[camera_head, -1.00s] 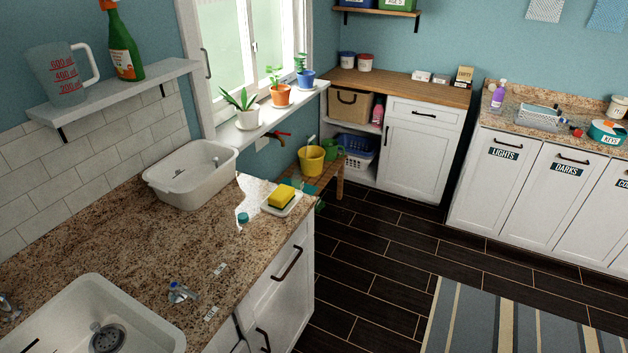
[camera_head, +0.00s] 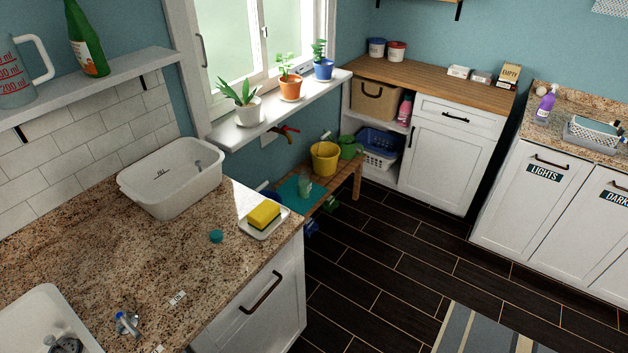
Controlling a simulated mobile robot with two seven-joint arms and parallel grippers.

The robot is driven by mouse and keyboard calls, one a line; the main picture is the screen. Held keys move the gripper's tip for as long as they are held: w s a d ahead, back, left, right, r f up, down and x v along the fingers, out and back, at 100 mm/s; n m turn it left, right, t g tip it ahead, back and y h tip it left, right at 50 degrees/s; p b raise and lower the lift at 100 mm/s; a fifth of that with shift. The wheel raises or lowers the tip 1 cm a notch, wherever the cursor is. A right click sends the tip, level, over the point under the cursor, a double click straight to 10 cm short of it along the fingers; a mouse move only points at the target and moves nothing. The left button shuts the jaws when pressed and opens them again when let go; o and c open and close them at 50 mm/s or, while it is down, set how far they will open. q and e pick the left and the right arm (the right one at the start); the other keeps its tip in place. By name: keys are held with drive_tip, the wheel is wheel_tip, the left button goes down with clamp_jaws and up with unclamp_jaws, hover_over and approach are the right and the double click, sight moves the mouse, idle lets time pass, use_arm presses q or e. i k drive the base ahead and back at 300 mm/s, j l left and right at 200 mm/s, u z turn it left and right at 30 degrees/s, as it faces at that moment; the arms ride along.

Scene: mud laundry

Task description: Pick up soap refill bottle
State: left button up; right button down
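I cannot tell for certain which bottle is the soap refill bottle, as no label with that name is readable. A pink bottle (camera_head: 404,110) stands on the open shelf under the wooden counter, right of the tan basket. A purple bottle (camera_head: 545,104) stands on the right granite counter. A small pale green container (camera_head: 304,185) is on the low bench. A green bottle with an orange label (camera_head: 86,42) stands on the wall shelf at upper left. A teal round cap-like piece (camera_head: 216,236) lies on the near granite counter. Neither gripper shows.
The near granite counter (camera_head: 95,255) holds a white tub (camera_head: 172,177), a sponge on a dish (camera_head: 245,229) and a sink (camera_head: 42,318). Potted plants line the windowsill (camera_head: 235,131). The low bench (camera_head: 335,188) holds a yellow bucket (camera_head: 325,158). Dark floor (camera_head: 400,250) is open between cabinets.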

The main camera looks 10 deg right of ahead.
sight(304, 181)
drive_tip(key=i+l, duration=0.15)
drive_tip(key=l, duration=0.15)
drive_tip(key=i+l, duration=0.35)
drive_tip(key=l, duration=0.25)
drive_tip(key=u, duration=2.85)
drive_tip(key=z, duration=2.85)
drive_tip(key=l+u, duration=0.15)
drive_tip(key=u, duration=0.25)
drive_tip(key=i+l+u, duration=0.1)
drive_tip(key=u, duration=0.25)
drive_tip(key=l, duration=0.1)
